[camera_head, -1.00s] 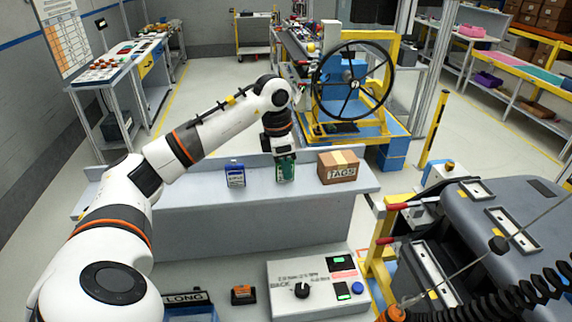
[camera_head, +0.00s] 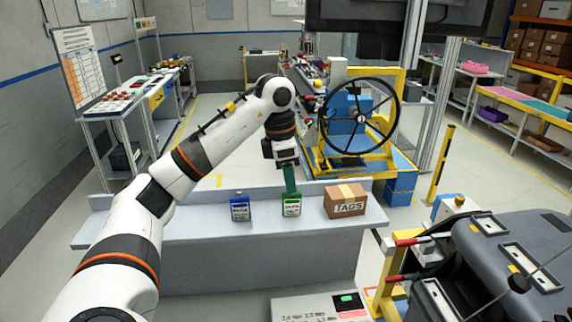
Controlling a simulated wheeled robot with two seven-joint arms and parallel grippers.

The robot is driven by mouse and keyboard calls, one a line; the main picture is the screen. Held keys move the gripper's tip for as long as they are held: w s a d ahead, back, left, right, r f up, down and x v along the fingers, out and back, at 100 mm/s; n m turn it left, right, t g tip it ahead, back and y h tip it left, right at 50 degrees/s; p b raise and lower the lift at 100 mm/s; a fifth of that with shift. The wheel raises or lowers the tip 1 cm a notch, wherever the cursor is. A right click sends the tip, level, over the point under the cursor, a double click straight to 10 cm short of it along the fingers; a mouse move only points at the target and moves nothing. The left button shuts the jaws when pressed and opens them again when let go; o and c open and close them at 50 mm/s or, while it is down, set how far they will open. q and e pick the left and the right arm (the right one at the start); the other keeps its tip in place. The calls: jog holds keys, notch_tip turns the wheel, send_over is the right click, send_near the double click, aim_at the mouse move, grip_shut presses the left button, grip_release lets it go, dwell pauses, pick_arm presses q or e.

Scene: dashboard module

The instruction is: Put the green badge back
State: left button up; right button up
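The green badge (camera_head: 292,206) stands on the grey shelf (camera_head: 180,228), between the blue badge (camera_head: 240,208) and the TAGS box. A dark green strip (camera_head: 290,179) rises from its top edge to my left gripper (camera_head: 288,165). The gripper points down just above the badge, and its body is apart from the badge face. The fingertips are too small and dark to tell whether they are shut on the strip. My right gripper is not in view.
The cardboard TAGS box (camera_head: 346,201) stands close to the right of the green badge. A large black handwheel (camera_head: 357,116) on a yellow frame is behind it. A grey console (camera_head: 318,306) is at the bottom. The shelf's left end is clear.

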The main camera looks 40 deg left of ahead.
aim_at(286, 193)
pick_arm(q)
jog(key=r, duration=0.3)
jog(key=r+p, duration=0.1)
jog(key=r, duration=0.1)
jog(key=shift+s+a+r, duration=0.25)
jog(key=shift+s, duration=0.1)
jog(key=shift+f, duration=0.1)
